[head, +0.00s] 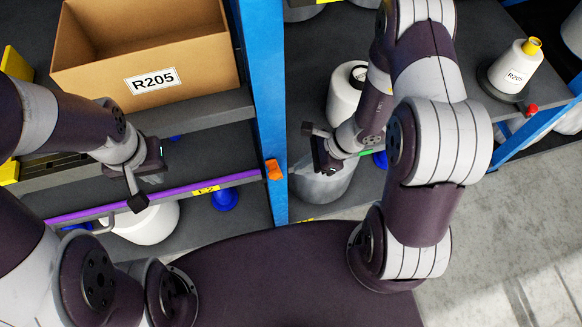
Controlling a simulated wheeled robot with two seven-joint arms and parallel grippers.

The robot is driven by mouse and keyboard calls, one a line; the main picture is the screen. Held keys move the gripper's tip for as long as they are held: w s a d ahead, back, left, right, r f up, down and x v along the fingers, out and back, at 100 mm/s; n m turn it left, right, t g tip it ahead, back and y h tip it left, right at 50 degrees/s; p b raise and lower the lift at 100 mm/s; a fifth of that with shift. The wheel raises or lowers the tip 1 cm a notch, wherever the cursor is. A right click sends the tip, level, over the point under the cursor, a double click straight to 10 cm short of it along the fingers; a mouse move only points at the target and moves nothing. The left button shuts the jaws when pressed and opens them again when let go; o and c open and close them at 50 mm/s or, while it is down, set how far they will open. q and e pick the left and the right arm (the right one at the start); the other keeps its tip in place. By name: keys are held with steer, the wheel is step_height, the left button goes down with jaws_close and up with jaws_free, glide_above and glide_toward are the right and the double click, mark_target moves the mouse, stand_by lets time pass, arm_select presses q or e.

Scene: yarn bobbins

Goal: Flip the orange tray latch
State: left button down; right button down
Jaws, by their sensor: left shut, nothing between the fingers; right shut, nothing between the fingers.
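The small orange latch (273,169) sits on the front of the blue upright post (262,100), beside the right end of a tray edge (160,199) with a purple strip and a yellow label. My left gripper (146,182) is shut and empty, over the purple-edged tray, well left of the latch. My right gripper (318,150) is shut and empty, to the right of the post and apart from the latch. No gripper touches the latch.
A cardboard box (195,65) labelled R205 stands on the upper left shelf. White bobbins (147,224) (344,95) sit in the shelves near both grippers. Concrete floor (500,220) is open at lower right.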

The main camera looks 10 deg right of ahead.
mark_target(279, 173)
arm_select(q)
steer(key=shift+r, duration=0.1)
arm_select(e)
steer(key=shift+w+a+f, duration=0.1)
steer(key=shift+a+f, duration=0.1)
steer(key=shift+a, duration=0.6)
steer(key=shift+w+a+f, duration=0.1)
steer(key=shift+a+f, duration=0.05)
steer(key=shift+a, duration=0.65)
steer(key=shift+a+r+b, duration=0.1)
steer(key=shift+a+b, duration=0.25)
steer(key=shift+a, duration=0.4)
arm_select(q)
steer(key=shift+f, duration=0.3)
arm_select(e)
steer(key=shift+r, duration=0.1)
